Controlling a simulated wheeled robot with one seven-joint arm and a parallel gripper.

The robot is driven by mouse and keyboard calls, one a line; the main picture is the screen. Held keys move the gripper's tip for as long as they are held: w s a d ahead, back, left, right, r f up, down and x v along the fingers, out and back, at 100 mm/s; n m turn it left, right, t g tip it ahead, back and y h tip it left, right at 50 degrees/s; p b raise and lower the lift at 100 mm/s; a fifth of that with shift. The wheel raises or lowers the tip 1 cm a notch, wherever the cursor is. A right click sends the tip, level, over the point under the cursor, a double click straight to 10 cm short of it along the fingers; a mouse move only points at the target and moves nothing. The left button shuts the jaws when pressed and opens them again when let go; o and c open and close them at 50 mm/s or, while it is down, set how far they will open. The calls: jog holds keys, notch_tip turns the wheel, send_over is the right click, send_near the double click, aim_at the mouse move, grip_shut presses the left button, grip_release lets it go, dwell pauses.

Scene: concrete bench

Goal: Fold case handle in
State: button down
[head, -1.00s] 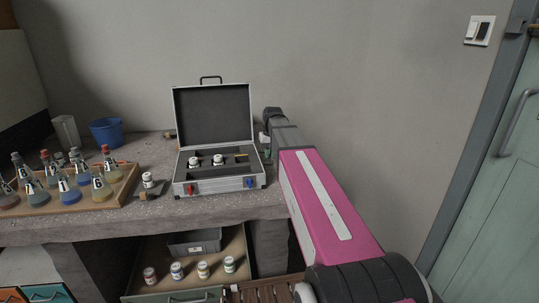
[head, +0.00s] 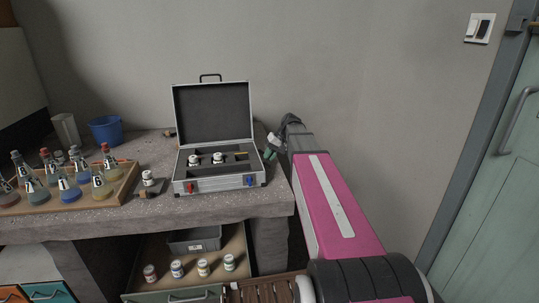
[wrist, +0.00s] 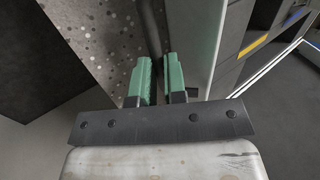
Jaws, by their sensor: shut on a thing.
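The silver case (head: 217,186) stands on the bench with its lid (head: 212,113) open and upright. A small dark handle (head: 210,77) stands up on the lid's top edge. My gripper (head: 271,150) is at the right side of the case, its green fingers close to the case wall. In the wrist view the green fingers (wrist: 158,78) are shut on a dark bar (wrist: 151,30), which looks like a side handle beside the pale case wall (wrist: 196,35). The bar's far end is out of view, and in the head view my gripper hides it.
The speckled bench (head: 230,207) carries a board of flasks (head: 118,195), a blue cup (head: 106,130) and a small white jar (head: 148,178) left of the case. An open drawer (head: 232,249) with several jars is below. The back wall is close behind.

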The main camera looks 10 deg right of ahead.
jog(key=y, duration=0.1)
jog(key=f+y, duration=0.1)
jog(key=y, duration=0.1)
jog(key=shift+a+f+y, duration=0.15)
jog(key=shift+a+y, duration=0.05)
jog(key=shift+y, duration=0.1)
jog(key=shift+a+f+y, duration=0.15)
jog(key=shift+y, duration=0.45)
jog(key=shift+a+f+y, duration=0.1)
jog(key=shift+f+y, duration=0.05)
jog(key=shift+y, duration=0.45)
jog(key=shift+a, duration=0.1)
jog(key=c, duration=1.2)
grip_release()
jog(key=shift+o, duration=0.2)
